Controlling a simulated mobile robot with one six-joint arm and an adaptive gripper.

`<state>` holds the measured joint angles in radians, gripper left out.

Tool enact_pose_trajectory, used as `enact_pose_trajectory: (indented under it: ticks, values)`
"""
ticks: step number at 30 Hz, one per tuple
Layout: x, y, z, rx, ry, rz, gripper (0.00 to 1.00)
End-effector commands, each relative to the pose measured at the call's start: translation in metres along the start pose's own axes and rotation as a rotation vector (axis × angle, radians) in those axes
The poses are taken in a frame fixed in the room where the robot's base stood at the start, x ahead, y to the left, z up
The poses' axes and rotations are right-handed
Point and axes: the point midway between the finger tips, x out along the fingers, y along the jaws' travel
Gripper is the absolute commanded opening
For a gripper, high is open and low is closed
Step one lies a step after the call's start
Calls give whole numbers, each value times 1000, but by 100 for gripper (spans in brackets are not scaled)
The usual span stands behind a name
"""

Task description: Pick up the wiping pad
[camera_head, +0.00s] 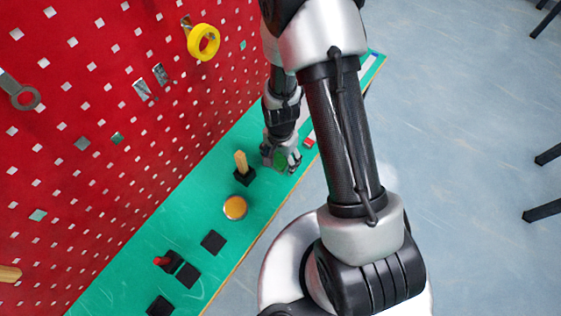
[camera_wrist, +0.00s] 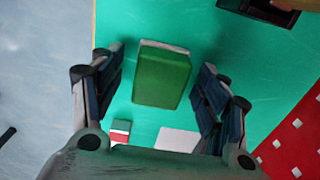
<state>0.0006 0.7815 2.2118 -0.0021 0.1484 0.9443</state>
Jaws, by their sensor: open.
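The wiping pad appears to be the green block with a pale edge (camera_wrist: 162,77) lying on the green bench top in the wrist view. My gripper (camera_wrist: 160,72) is open, with one finger on each side of the pad and a visible gap to both. I cannot tell how far the fingertips are above the bench. In the head view my gripper (camera_head: 281,162) is low over the bench, and the pad is mostly hidden by it.
A black block with a wooden piece (camera_head: 241,163) stands close to my gripper. A round yellow-topped item (camera_head: 235,207) and several black squares lie nearer. A small red-and-white block (camera_wrist: 120,131) and a white piece (camera_wrist: 177,140) lie close by. A red pegboard (camera_head: 100,110) borders the bench.

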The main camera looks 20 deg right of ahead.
Motion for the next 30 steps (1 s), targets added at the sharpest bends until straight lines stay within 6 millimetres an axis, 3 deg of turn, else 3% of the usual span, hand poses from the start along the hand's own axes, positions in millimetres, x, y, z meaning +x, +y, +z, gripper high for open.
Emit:
enact_pose_trajectory:
  ticks: [5, 27, 30]
  values:
    - [0, 0, 0, 0, 1, -1, 68]
    - [-1, 0, 0, 0, 0, 0, 20]
    - [-1, 0, 0, 0, 0, 0, 20]
